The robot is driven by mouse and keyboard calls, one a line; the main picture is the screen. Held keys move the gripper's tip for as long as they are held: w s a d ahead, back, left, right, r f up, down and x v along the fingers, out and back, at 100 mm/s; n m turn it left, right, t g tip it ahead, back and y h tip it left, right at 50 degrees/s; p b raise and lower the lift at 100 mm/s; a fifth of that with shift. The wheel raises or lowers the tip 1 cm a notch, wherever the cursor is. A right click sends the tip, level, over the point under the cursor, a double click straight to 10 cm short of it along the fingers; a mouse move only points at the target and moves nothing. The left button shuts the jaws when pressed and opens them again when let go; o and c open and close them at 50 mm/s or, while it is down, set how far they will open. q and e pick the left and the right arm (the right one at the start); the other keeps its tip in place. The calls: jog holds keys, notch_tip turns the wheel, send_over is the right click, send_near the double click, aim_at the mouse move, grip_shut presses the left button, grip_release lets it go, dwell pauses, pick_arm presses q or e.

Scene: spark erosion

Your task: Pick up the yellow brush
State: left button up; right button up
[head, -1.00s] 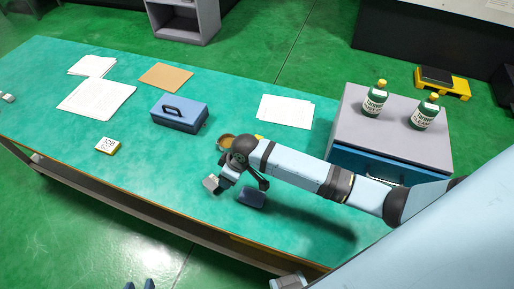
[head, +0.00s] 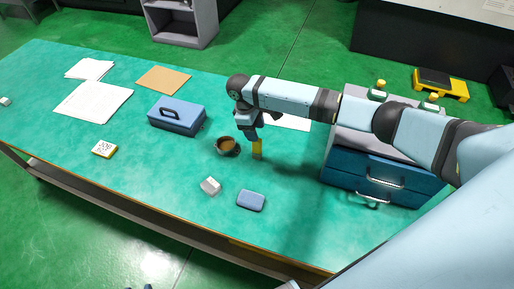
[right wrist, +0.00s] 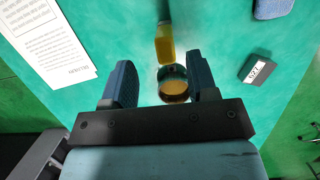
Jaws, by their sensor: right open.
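The yellow brush (head: 257,150) is on the green table, just below my right gripper (head: 250,126) in the head view. In the right wrist view the yellow brush (right wrist: 165,45) shows beyond the fingertips, roughly in line with the gap between them. My right gripper (right wrist: 160,70) is open, with its two blue fingers apart and nothing held. In the head view the gripper partly hides the brush's upper end. I cannot tell whether the fingers are level with the brush. My left gripper does not show clearly.
A round cup with brown contents (head: 228,146) sits close left of the brush. A blue toolbox (head: 178,116) is farther left. A white block (head: 210,186) and a blue pad (head: 251,200) lie nearer. A blue drawer cabinet (head: 345,168) stands to the right.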

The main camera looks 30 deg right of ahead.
aim_at(261, 153)
jog(key=x, duration=0.7)
jog(key=shift+a+f+p, duration=0.25)
jog(key=shift+a+p, duration=0.1)
jog(key=shift+c, duration=0.4)
grip_shut()
